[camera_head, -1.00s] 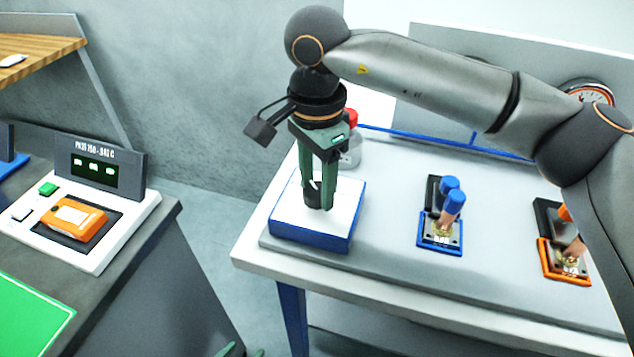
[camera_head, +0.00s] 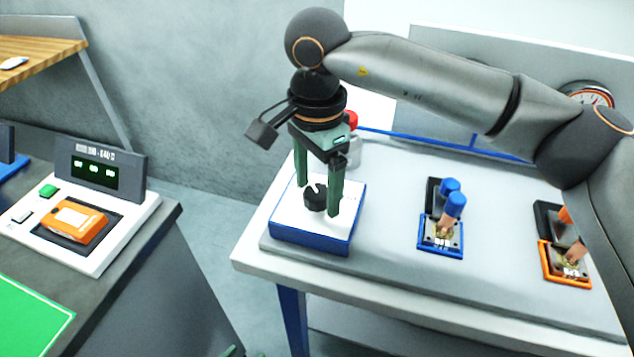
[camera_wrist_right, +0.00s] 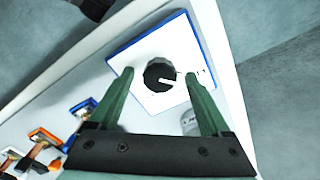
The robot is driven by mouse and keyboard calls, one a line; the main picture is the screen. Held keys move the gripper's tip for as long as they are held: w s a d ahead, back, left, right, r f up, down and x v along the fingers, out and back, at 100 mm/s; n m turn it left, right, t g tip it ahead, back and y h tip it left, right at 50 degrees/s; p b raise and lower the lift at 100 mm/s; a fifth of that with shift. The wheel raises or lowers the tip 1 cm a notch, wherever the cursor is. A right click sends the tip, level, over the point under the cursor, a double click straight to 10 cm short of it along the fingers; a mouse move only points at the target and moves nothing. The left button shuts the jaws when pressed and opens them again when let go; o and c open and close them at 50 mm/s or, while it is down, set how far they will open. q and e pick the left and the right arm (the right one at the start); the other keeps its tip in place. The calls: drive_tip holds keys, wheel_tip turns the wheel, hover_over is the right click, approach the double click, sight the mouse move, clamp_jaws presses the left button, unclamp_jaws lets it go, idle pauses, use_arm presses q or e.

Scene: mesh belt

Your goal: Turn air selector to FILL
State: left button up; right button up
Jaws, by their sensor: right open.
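The air selector is a black round knob (camera_head: 315,197) with a white pointer line, on a white-topped box with blue sides (camera_head: 305,232) at the table's left end. In the right wrist view the knob (camera_wrist_right: 159,75) sits between and just beyond the fingertips, its white line pointing right toward small marks too small to read. My right gripper (camera_head: 318,196) is open, pointing down, its green fingers on either side of the knob. In the right wrist view the fingers (camera_wrist_right: 158,74) stand apart from the knob. My left gripper is not in view.
A blue-handled valve (camera_head: 441,235) and an orange-handled valve (camera_head: 566,262) stand to the right on the table. A bottle with a red top (camera_head: 351,120) stands behind the box. A charger-like station with an orange device (camera_head: 74,222) is on the left counter.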

sight(317, 192)
wheel_tip(317, 192, up, 13)
drive_tip(key=shift+f+p, duration=0.2)
drive_tip(key=shift+p, duration=0.2)
idle(0.4)
